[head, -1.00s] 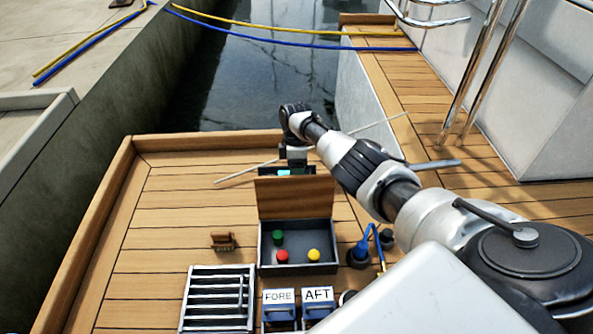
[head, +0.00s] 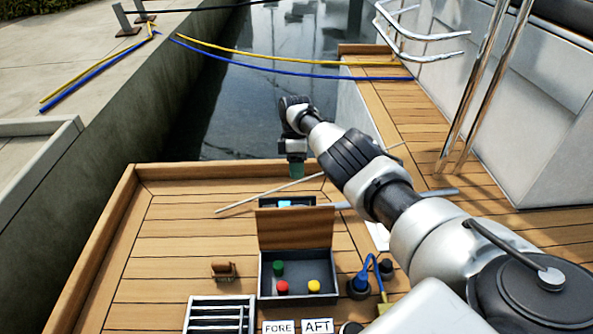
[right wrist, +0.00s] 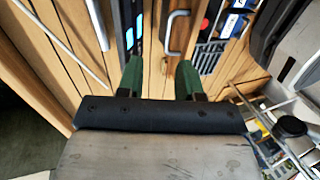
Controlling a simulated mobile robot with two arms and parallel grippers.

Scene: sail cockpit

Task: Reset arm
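My right arm reaches in from the lower right over the deck in the head view. Its gripper (head: 297,170) hangs pointing down, just beyond the open-lidded box, above a small dark device with a lit screen (head: 287,202). In the right wrist view the two green fingers of the right gripper (right wrist: 160,76) stand apart with only deck between them, so it is open and empty. My left gripper is in neither view.
The open box (head: 265,284) holds a green, a red and a yellow knob. Steel rails (head: 486,90) rise at right. Left deck is clear.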

